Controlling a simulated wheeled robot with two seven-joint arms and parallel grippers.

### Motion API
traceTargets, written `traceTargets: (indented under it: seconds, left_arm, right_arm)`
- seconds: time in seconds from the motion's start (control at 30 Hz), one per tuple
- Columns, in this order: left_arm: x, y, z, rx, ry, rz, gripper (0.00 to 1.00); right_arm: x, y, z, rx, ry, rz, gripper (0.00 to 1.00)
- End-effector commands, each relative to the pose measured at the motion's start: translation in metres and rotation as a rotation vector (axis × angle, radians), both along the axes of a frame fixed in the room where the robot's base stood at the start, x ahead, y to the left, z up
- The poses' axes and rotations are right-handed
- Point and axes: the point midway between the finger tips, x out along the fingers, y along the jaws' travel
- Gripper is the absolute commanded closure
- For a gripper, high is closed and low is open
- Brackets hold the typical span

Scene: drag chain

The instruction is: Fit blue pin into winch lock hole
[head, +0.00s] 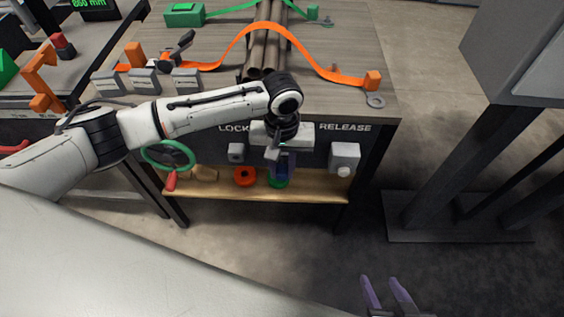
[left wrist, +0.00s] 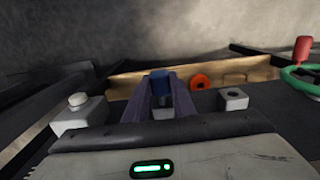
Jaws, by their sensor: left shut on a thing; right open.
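My left gripper (head: 281,172) hangs in front of the bench's front face, between the two grey blocks, and its fingers are shut on the blue pin. In the left wrist view the blue pin (left wrist: 161,84) shows between the dark fingers. In the head view the gripper and arm mostly hide it. A grey block with a dark hole (head: 236,152) stands near the LOCK label, left of the gripper; it also shows in the left wrist view (left wrist: 232,98). A grey block with a pale knob (head: 344,157) is under RELEASE. My right gripper (head: 389,296) is open and empty, low in the picture.
Below, a wooden shelf (head: 320,186) carries an orange ring (head: 245,176) and a green ring. A green handwheel (head: 168,155) with a red handle is at the left. Pipes (head: 262,50) and an orange strap (head: 240,38) lie on the bench top.

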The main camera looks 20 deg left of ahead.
Motion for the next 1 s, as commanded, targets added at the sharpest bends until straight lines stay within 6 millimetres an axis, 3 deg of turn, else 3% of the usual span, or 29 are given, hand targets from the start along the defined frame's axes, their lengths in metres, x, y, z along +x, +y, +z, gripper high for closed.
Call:
traceTargets:
  seconds: [1.0]
  left_arm:
    - [-0.022, -0.007, 0.0, 0.0, 0.001, -0.001, 1.0]
  right_arm:
    - [0.006, 0.0, 0.033, 0.0, -0.013, 0.0, 0.55]
